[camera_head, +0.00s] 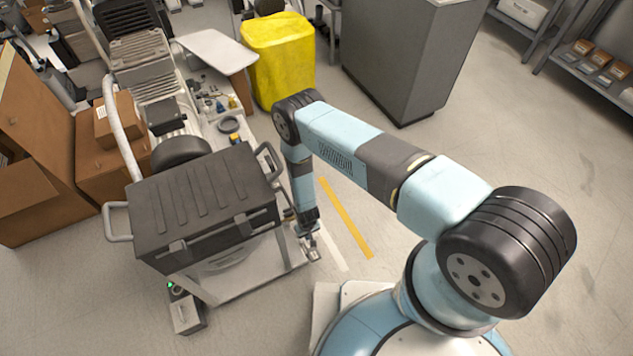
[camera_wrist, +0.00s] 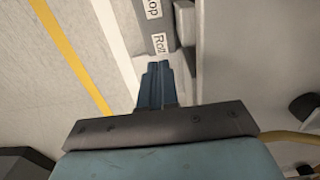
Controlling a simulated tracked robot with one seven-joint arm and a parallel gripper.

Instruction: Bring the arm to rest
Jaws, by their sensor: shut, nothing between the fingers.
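My arm reaches from the right across the head view and bends down at its elbow. My gripper (camera_head: 310,245) hangs low, pointing down, beside the right side of the wheeled frame under the dark lidded case (camera_head: 205,205). In the wrist view my gripper (camera_wrist: 157,70) shows its blue fingers together, with nothing between them.
A yellow bin (camera_head: 280,60) and a grey cabinet (camera_head: 405,55) stand behind the arm. Cardboard boxes (camera_head: 105,165) are at the left. A small grey box with a green light (camera_head: 185,308) sits on the floor. Open floor with a yellow line (camera_head: 345,218) lies right of the case.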

